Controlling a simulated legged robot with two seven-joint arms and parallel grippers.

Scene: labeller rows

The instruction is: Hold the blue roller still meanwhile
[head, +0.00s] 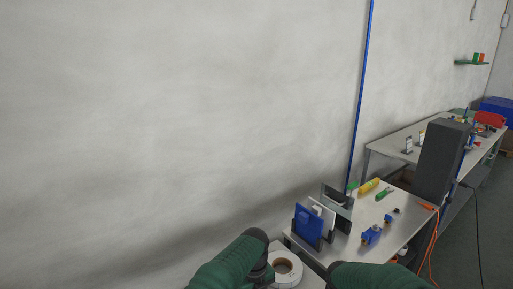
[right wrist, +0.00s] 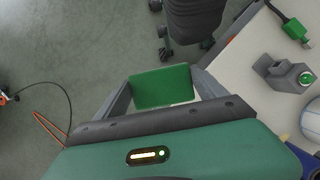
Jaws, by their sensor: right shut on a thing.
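My right gripper (right wrist: 163,92) shows in the right wrist view, its grey fingers shut on a flat green rectangular piece (right wrist: 160,86) with a pale lower edge. In the head view my two green arms come in at the bottom, and neither gripper's fingers show there. I cannot make out a blue roller for certain. A small blue object (head: 371,235) sits on the bench, apart from my arms. Another blue item (right wrist: 308,160) is cut off at the lower right of the right wrist view.
A white ring-shaped roll (head: 286,269) lies between my arms. Blue, white and dark panels (head: 308,224) stand upright on the near bench (head: 400,228). A tall dark grey box (head: 440,160) stands behind. An orange cable (head: 432,250) hangs at the bench's right edge. A chair (right wrist: 190,22) stands on the floor.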

